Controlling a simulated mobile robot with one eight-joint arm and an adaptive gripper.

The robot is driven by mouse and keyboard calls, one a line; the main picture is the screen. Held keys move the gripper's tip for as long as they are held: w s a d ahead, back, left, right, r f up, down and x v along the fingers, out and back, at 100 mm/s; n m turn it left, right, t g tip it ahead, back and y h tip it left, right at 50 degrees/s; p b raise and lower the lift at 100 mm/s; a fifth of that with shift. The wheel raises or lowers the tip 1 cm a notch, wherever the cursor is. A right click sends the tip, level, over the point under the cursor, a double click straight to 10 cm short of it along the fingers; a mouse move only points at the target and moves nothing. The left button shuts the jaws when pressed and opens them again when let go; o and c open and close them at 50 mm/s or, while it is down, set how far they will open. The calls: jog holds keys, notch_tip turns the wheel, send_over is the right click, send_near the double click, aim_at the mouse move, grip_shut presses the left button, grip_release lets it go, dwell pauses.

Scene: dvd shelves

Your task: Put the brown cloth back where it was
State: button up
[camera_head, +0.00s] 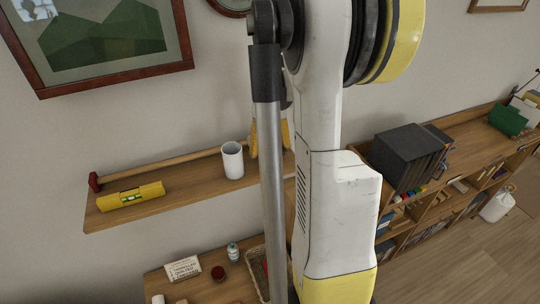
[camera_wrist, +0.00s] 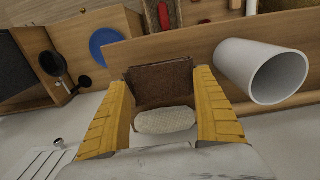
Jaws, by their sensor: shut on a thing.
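The brown cloth (camera_wrist: 160,88) is a dark brown, folded-looking piece between the yellow fingers of my gripper (camera_wrist: 162,78) in the wrist view. The fingers are shut on it, and it spans the gap between their tips. In the head view the yellow fingers of my gripper (camera_head: 254,140) show behind my arm, near the right part of the wall shelf (camera_head: 195,192). I cannot make out the cloth there, as my arm hides that spot. In the wrist view the cloth is close to the shelf's edge (camera_wrist: 190,45); I cannot tell if they touch.
A white cup (camera_head: 232,160) stands on the wall shelf close beside my gripper, also in the wrist view (camera_wrist: 262,70). A yellow level (camera_head: 130,195) and a long-handled mallet (camera_head: 95,182) lie further left. Below are a sign (camera_head: 183,268) and a basket (camera_head: 257,272). A dark box (camera_head: 405,155) stands right.

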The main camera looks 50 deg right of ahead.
aim_at(270, 161)
notch_tip(270, 161, down, 4)
jog(key=shift+r, duration=0.2)
jog(key=o, duration=1)
